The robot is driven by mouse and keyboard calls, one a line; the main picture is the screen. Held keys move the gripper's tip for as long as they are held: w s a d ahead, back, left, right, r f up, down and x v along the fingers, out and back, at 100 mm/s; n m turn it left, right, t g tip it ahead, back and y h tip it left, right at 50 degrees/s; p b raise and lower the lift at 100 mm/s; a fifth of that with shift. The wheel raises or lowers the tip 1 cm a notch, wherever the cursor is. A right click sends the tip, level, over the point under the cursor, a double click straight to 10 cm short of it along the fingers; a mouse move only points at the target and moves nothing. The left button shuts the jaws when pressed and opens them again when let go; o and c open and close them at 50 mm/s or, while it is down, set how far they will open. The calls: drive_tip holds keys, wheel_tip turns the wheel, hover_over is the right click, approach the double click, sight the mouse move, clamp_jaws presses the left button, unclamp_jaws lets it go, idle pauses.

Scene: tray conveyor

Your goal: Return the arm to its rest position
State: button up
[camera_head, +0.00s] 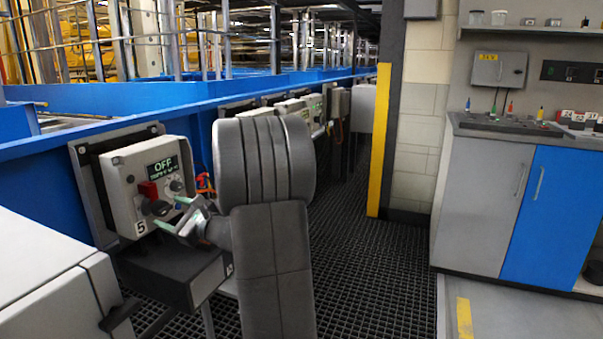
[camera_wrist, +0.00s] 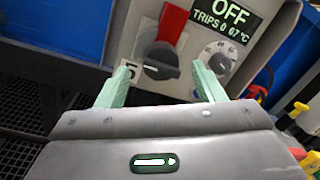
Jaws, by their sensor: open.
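My gripper (camera_head: 170,214) is in front of the control box (camera_head: 122,163) marked 5, with its green-tipped fingers pointing at the box's face. In the wrist view my gripper (camera_wrist: 162,88) is open, its two fingers apart with nothing seen held between them. The black rotary knob (camera_wrist: 157,62) appears between and beyond the fingertips, with a red part (camera_wrist: 172,24) beside it. Whether the fingers touch the knob cannot be told. The display (camera_wrist: 230,15) reads OFF and TRIPS 0 67 °C. A grey dial (camera_wrist: 219,60) is right of the knob. My arm hides part of the conveyor side.
A blue conveyor frame (camera_head: 140,92) runs along the left, with more boxes farther along it. A yellow post (camera_head: 379,140) and a blue-doored cabinet (camera_head: 550,210) stand at right. Dark grating floor (camera_head: 370,270) is clear between. A white cabinet (camera_head: 45,275) is at lower left.

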drive_tip(key=x, duration=0.1)
drive_tip(key=p+x, duration=0.1)
drive_tip(key=shift+w+a+r, duration=0.15)
drive_tip(key=shift+a+r, duration=0.1)
drive_tip(key=shift+a, duration=0.1)
drive_tip(key=shift+d+m+p, duration=0.1)
drive_tip(key=shift+m+p, duration=0.7)
drive_tip(key=shift+p, duration=0.05)
drive_tip(key=m+p, duration=0.6)
drive_tip(key=p, duration=0.3)
drive_tip(key=shift+r+h, duration=0.1)
drive_tip(key=shift+h, duration=0.3)
drive_tip(key=v, duration=1.3)
drive_tip(key=shift+d+f, duration=0.25)
drive_tip(key=shift+d, duration=0.05)
